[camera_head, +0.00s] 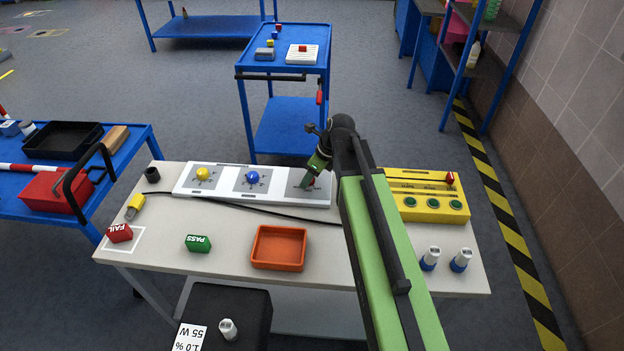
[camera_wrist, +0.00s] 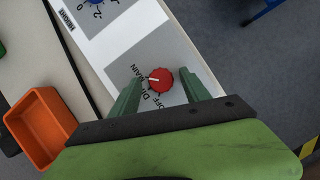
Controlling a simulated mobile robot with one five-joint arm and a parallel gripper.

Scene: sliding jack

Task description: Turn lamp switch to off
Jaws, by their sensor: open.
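A white panel (camera_head: 220,193) on the grey-white table carries a yellow knob (camera_head: 203,174), a blue knob (camera_head: 252,177) and, at its right end, a grey plate under my gripper (camera_head: 311,183). In the wrist view a red round knob (camera_wrist: 161,79) with a white pointer mark sits on that grey plate (camera_wrist: 125,65). The pointer mark points left in that view. Lettering beside the knob includes "OFF"; the rest is hard to read. My gripper (camera_wrist: 160,73) is open, with one green finger on each side of the red knob. Contact with it cannot be told.
A yellow box (camera_head: 425,207) with green buttons and a red-topped lever stands right of the panel. An orange tray (camera_head: 279,248), a green PASS block (camera_head: 198,243) and a red FAIL block (camera_head: 119,233) lie in front. A black cable (camera_head: 262,208) runs along the panel.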

